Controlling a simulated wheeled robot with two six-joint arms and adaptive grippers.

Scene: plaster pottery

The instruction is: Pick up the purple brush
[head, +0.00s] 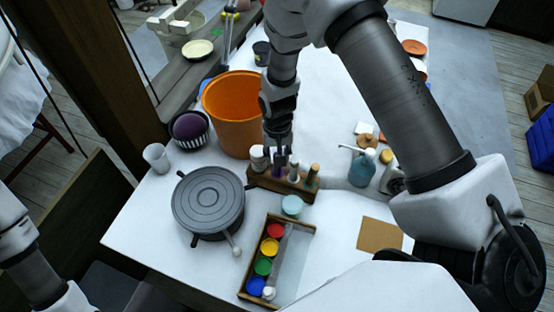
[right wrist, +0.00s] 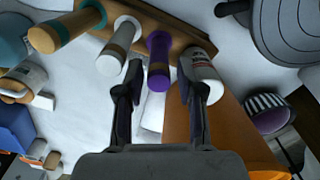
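A wooden rack (head: 265,183) holds several upright brushes or bottles in a row. The purple brush (head: 278,168) stands in it, partly covered by my right gripper (head: 279,150) in the head view. In the right wrist view the purple brush (right wrist: 158,62) stands in the rack (right wrist: 165,35) and lies between the fingertips of my right gripper (right wrist: 161,80). The two fingers are apart with gaps on both sides of the brush; no contact shows. My left arm shows at the lower left of the head view, but its gripper is out of frame.
A white bottle (right wrist: 203,75) stands close beside one right finger, and a white handle (right wrist: 119,48) beside the other. An orange bucket (head: 230,115) is behind the rack. A grey turntable (head: 208,202) and a paint box (head: 277,262) are in front.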

